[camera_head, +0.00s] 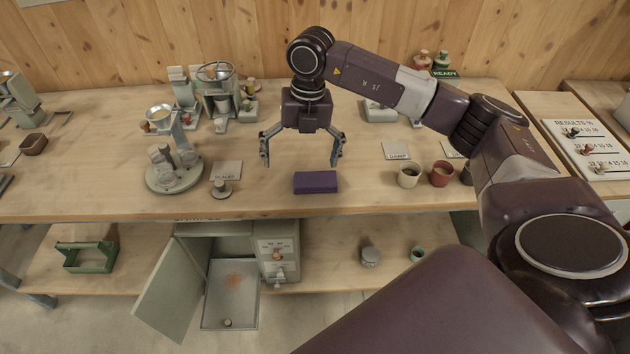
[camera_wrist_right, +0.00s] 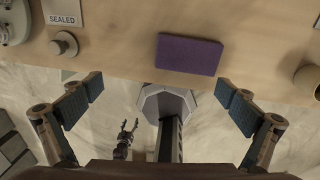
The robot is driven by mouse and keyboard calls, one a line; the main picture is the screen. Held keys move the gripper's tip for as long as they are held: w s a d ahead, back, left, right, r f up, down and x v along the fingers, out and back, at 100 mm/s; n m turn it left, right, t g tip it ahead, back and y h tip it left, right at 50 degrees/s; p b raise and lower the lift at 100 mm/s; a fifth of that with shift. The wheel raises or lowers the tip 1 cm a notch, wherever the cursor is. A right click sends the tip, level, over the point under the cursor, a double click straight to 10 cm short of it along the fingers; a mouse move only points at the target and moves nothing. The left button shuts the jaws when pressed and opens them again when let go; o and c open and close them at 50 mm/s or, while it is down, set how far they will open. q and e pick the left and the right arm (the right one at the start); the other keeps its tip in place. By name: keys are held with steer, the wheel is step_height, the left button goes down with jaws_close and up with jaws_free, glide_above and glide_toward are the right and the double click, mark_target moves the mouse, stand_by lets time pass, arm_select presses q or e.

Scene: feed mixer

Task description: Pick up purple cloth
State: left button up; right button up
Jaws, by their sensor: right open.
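The purple cloth (camera_head: 315,182) is a flat, folded rectangular block lying on the wooden bench near its front edge. It also shows in the right wrist view (camera_wrist_right: 189,54), at the top middle. My right gripper (camera_head: 300,163) is open and empty, its fingers pointing down above the bench. In the head view it is above and slightly left of the cloth, apart from it. In the right wrist view its fingers (camera_wrist_right: 167,100) are spread wide, and the cloth is beyond them. A small dark gripper-like part, likely my left gripper (camera_wrist_right: 128,132), shows low in the right wrist view; its jaws are unclear.
A small weight (camera_head: 221,188) and a "SEALED" card (camera_head: 226,170) are left of the cloth. A scale (camera_head: 173,170) stands farther left. Several cups (camera_head: 409,174) stand to the right. Below the bench, a cabinet door (camera_head: 168,284) hangs open. The bench around the cloth is clear.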

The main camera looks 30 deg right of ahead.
mark_target(315, 179)
steer(key=d, duration=0.2)
steer(key=d+h, duration=0.1)
steer(key=d, duration=0.1)
steer(key=shift+s+r+m, duration=0.2)
steer(key=shift+r+m, duration=0.15)
steer(key=shift+m, duration=0.05)
step_height(315, 179, down, 7)
steer(key=p, duration=0.3)
steer(key=shift+a, duration=0.1)
steer(key=shift+f, duration=0.25)
steer(key=c, duration=1.3)
step_height(315, 179, up, 19)
steer(key=b, duration=0.3)
steer(key=shift+w+r, duration=0.1)
steer(key=shift+c, duration=0.3)
steer(key=shift+r, duration=0.45)
